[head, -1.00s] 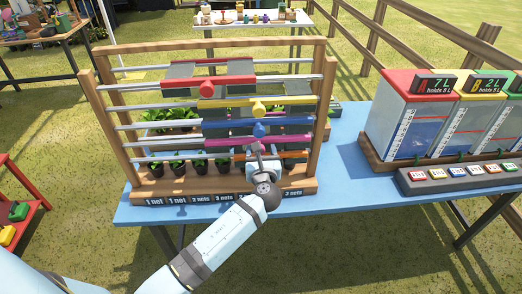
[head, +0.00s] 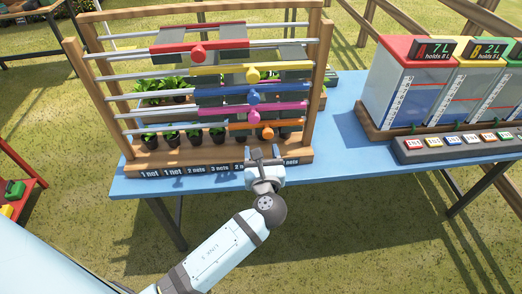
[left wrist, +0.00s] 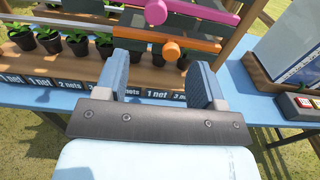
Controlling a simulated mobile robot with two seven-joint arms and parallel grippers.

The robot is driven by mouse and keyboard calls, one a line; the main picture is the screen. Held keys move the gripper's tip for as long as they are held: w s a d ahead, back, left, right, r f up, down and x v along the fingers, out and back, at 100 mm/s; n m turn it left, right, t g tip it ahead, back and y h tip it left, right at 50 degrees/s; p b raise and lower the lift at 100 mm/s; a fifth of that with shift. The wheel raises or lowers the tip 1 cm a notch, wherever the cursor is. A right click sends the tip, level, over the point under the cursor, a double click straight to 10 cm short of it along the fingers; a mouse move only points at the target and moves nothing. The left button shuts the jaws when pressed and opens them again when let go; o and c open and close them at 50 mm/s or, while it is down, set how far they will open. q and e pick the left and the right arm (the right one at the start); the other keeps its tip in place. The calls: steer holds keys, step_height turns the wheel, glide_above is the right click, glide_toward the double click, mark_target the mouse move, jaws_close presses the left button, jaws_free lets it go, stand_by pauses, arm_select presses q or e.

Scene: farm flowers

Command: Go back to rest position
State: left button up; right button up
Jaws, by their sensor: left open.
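My left gripper (head: 261,156) is in front of the wooden rack (head: 205,162), low by its label strip near the right end. In the left wrist view its two blue fingers (left wrist: 165,88) are spread apart with nothing between them. The orange slider (head: 265,129) with its round knob is just beyond the fingers and apart from them; it also shows in the left wrist view (left wrist: 170,50). Above it are pink (head: 253,112), blue (head: 252,93), yellow (head: 252,72) and red (head: 199,46) sliders on metal rails. My right gripper is not in view.
The rack stands on a blue table (head: 350,155). Potted seedlings (head: 171,136) stand behind the rails. At the right are tanks with coloured lids (head: 403,85) and a button panel (head: 455,145). A red shelf (head: 20,190) is at the far left. Grass lies in front of the table.

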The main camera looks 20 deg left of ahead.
arm_select(q)
steer(key=s+f+n+g+h+p, duration=0.3)
steer(key=s+f+n+h, duration=0.45)
steer(key=f+n, duration=0.3)
steer(key=s+d+f+n+h+p, duration=0.1)
steer(key=s+n+h, duration=0.1)
steer(key=s+n, duration=0.4)
steer(key=s+d+f+n+g+h+p, duration=0.1)
steer(key=s+f+n+h, duration=0.1)
steer(key=s+n, duration=0.4)
steer(key=n+h, duration=0.1)
steer(key=n, duration=0.3)
steer(key=shift+s+f, duration=0.2)
steer(key=shift+s, duration=0.1)
